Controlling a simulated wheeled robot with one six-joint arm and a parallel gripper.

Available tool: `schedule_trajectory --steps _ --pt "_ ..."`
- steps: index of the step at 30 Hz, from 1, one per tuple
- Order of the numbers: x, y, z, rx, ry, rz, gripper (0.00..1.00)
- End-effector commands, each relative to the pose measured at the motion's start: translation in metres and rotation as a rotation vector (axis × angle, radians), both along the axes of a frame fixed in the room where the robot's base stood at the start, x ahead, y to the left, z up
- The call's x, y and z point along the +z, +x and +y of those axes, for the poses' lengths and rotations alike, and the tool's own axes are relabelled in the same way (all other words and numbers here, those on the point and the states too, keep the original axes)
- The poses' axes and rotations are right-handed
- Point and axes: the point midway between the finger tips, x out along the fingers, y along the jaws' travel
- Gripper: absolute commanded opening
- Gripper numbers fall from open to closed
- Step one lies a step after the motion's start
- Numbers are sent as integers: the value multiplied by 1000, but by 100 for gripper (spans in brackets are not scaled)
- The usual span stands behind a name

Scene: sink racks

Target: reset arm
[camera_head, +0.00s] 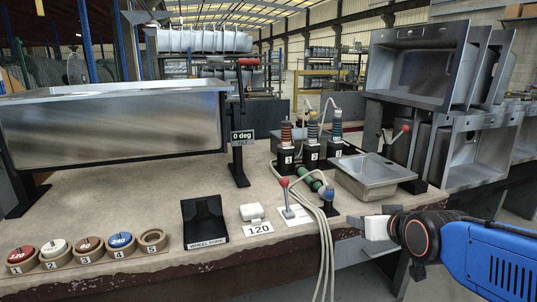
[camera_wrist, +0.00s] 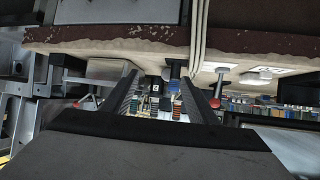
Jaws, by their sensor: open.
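My gripper (camera_head: 374,227) is at the right in the head view, at the front edge of the workbench (camera_head: 120,180), below and in front of a small steel sink (camera_head: 372,180). My blue arm runs off to the right. In the wrist view the two dark fingers of my gripper (camera_wrist: 165,85) stand apart, with nothing between them. The bench shows upside down there, beyond the fingers.
A large tilted steel sink (camera_head: 110,125) fills the bench's left. Numbered discs (camera_head: 90,247), a black wheel tray (camera_head: 205,220), a red-knobbed lever (camera_head: 285,195) and hanging cables (camera_head: 325,240) line the front. Three numbered tools (camera_head: 312,145) stand behind. Stacked sinks (camera_head: 420,65) are at right.

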Motion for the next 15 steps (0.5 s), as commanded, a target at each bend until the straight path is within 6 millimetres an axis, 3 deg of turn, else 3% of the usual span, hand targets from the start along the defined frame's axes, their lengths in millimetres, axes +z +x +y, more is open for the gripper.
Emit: schedule_trajectory --steps 9,15 --pt "-55 -111 -22 -36 -24 380 54" --pt "-76 -174 -31 -61 -34 569 54"
